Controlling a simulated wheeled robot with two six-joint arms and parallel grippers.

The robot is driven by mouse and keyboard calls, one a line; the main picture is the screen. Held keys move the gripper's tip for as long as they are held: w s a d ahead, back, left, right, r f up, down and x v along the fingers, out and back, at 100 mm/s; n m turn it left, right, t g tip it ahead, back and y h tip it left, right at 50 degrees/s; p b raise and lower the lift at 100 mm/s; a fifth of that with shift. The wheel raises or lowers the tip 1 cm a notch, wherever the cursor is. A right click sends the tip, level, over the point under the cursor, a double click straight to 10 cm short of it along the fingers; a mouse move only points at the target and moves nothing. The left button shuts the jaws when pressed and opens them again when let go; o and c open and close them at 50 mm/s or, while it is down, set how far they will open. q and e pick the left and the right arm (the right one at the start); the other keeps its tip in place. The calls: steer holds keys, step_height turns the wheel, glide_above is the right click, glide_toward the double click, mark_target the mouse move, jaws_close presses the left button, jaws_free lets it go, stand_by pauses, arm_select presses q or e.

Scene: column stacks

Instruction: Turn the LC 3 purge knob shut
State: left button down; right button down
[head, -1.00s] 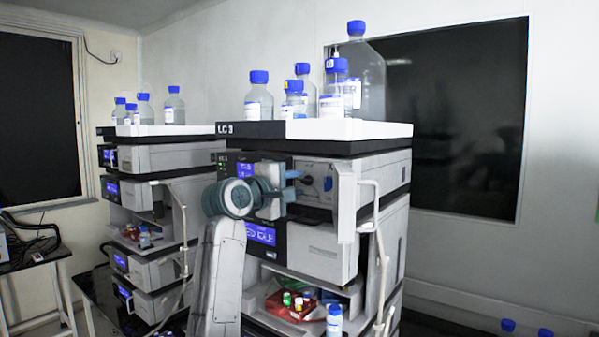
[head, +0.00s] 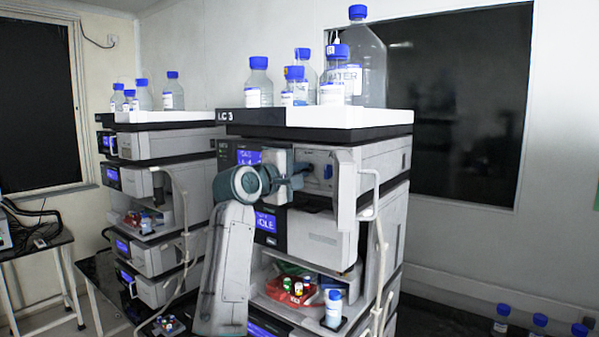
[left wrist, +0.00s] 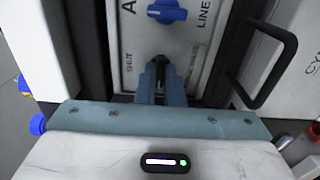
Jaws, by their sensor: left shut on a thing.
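The LC 3 stack (head: 262,131) stands in the middle of the head view, its name on the top tray's edge. My left gripper (head: 300,176) is at its upper front panel. In the left wrist view the left gripper's fingers (left wrist: 161,85) are shut on a dark knob (left wrist: 160,62), the purge knob, mostly hidden between them. The word SHUT is printed to its left, and partly covered lettering lies to its right. A blue knob (left wrist: 166,12) sits above it, between A and LINE; it also shows in the head view (head: 327,172). My right gripper is not in view.
A black handle (left wrist: 270,65) sticks out right of the knob panel. An open white door (head: 346,195) stands right of the gripper. Blue-capped bottles (head: 259,85) stand on top. A red tray (head: 287,290) with vials sits lower down. A second stack (head: 150,180) stands left.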

arm_select(q)
steer(key=shift+f+m+b, duration=0.15)
steer(key=shift+m+b, duration=0.4)
steer(key=shift+m, duration=0.15)
steer(key=shift+m+b, duration=0.95)
steer(key=shift+m, duration=0.25)
steer(key=m+b, duration=0.4)
steer(key=m, duration=0.1)
steer(key=shift+m, duration=0.3)
steer(key=m+b, duration=0.2)
steer(key=m, duration=0.2)
steer(key=shift+b, duration=0.35)
steer(key=m+b, duration=0.1)
steer(key=m, duration=0.2)
steer(key=shift+b, duration=0.3)
steer(key=shift+m+b, duration=0.3)
steer(key=shift+m, duration=0.5)
steer(key=c, duration=1.5)
jaws_free()
steer(key=shift+c, duration=0.2)
